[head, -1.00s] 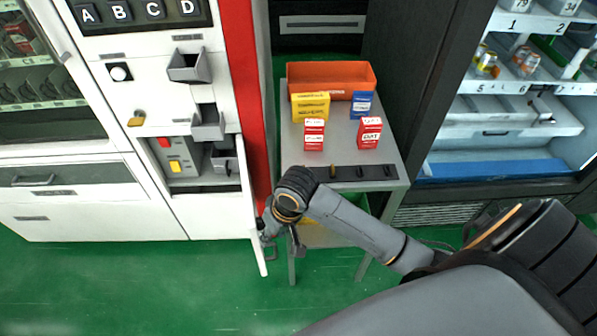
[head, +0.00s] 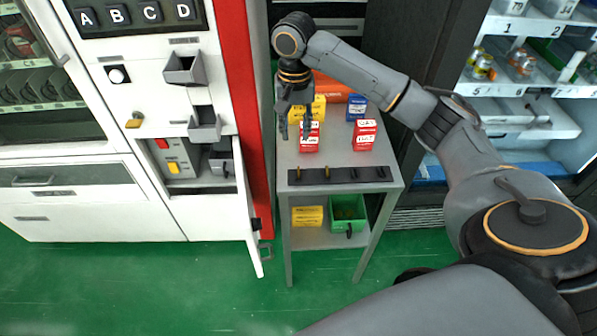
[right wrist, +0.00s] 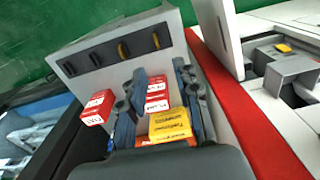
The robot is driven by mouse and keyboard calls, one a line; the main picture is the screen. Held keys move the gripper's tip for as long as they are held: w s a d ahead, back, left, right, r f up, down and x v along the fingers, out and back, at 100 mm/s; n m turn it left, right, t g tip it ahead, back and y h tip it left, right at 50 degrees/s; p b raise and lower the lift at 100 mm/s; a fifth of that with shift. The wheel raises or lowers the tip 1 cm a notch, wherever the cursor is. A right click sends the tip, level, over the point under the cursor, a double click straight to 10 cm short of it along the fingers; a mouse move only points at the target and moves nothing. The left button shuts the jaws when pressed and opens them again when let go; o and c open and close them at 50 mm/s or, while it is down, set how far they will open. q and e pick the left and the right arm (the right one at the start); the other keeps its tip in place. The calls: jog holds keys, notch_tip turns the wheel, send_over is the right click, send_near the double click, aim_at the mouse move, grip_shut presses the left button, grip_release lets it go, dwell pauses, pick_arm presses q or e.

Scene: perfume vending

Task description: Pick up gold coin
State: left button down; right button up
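Two small gold pieces that look like gold coins stand upright in slots of a black holder (head: 343,175) at the table's front edge: a left one (head: 298,173) and a right one (head: 327,172). In the right wrist view they show as one gold piece (right wrist: 155,40) and another (right wrist: 122,50). My right gripper (head: 295,132) points down above the table, behind the holder and beside a red box (head: 309,138). Its fingers are apart with nothing held, also in the right wrist view (right wrist: 160,82). My left gripper is not in view.
Behind the holder stand another red box (head: 364,136), a yellow box (head: 318,108), a blue box (head: 357,107) and an orange tray (head: 340,88). The machine's open white door (head: 246,215) is left of the table. A green bin (head: 347,213) sits on the lower shelf.

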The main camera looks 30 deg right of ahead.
send_over(299, 170)
jog(key=f, duration=0.8)
jog(key=shift+w+a+f, duration=0.2)
jog(key=shift+w, duration=0.15)
jog(key=f, duration=0.3)
jog(key=f+p, duration=0.1)
jog(key=shift+s+d+f, duration=0.15)
jog(key=shift+s+d, duration=0.05)
jog(key=shift+s, duration=0.15)
jog(key=shift+f, duration=0.45)
grip_shut()
